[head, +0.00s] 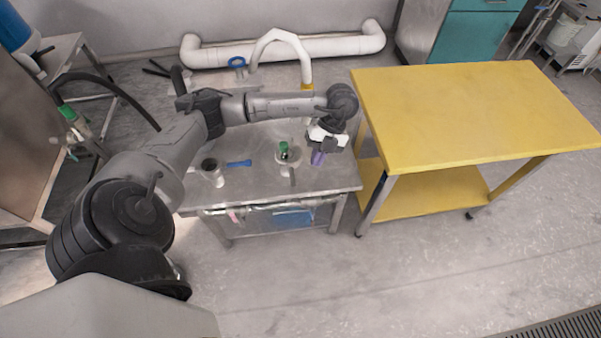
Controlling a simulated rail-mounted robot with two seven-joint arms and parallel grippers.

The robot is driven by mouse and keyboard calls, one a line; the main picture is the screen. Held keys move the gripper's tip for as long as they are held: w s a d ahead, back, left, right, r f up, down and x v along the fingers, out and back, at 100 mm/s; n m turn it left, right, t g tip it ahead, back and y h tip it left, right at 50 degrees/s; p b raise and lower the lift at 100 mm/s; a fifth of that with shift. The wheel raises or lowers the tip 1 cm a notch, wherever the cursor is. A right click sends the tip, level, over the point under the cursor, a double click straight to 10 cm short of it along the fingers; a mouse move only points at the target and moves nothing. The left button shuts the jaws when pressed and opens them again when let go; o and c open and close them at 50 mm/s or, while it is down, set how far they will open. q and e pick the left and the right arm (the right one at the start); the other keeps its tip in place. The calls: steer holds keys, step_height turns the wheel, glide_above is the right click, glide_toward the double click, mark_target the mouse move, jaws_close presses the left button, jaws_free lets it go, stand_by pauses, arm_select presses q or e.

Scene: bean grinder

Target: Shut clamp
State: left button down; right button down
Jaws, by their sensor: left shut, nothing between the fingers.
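My left arm reaches from the left over the steel table. Its gripper (318,157) is at the table's right part, pointing down, shut and empty; its purple tips are small in this view. Just left of it stands a small round device (288,157) with a green part (283,148) and a grey lever-like piece (292,175) at its front. The gripper is close beside this device; I cannot tell whether they touch. No clamp can be made out clearly, nor whether one is open or shut. My right gripper is not in view.
The steel table (255,184) also holds a white cup-like container (212,171) with a dark top and a blue tool (239,163). A white curved pipe (279,36) rises behind. A yellow table (470,108) stands close at the right. The floor in front is clear.

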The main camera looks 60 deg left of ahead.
mark_target(295, 164)
arm_select(q)
steer(key=s+f+b, duration=0.2)
steer(key=s+f, duration=0.2)
steer(key=shift+s+a, duration=0.3)
stand_by(0.3)
